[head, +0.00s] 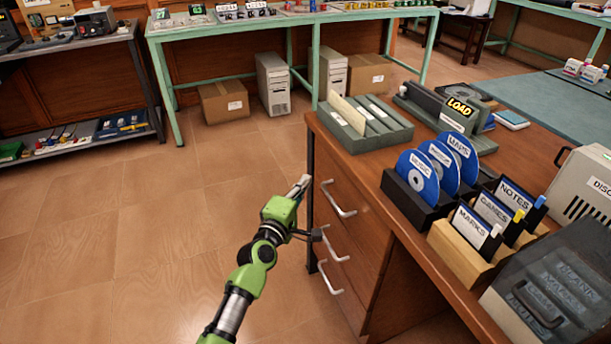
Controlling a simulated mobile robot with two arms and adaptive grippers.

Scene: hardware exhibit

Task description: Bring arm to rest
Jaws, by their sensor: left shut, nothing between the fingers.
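My left arm, green and black with silver links, comes up from the bottom of the head view. Its left gripper (301,186) is shut and empty. It is in front of the wooden desk's drawer side, close to the top drawer handle (338,199). A small dark part of the arm sticks out toward the middle handle (333,245); I cannot tell whether it touches. My right gripper is not in view.
The wooden desk (352,172) at right bears blue discs (417,176), a grey slotted tray (365,125), a LOAD device (440,105) and labelled card holders. Green tables (225,26) and boxes (223,102) stand behind. The floor (130,220) at left is clear.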

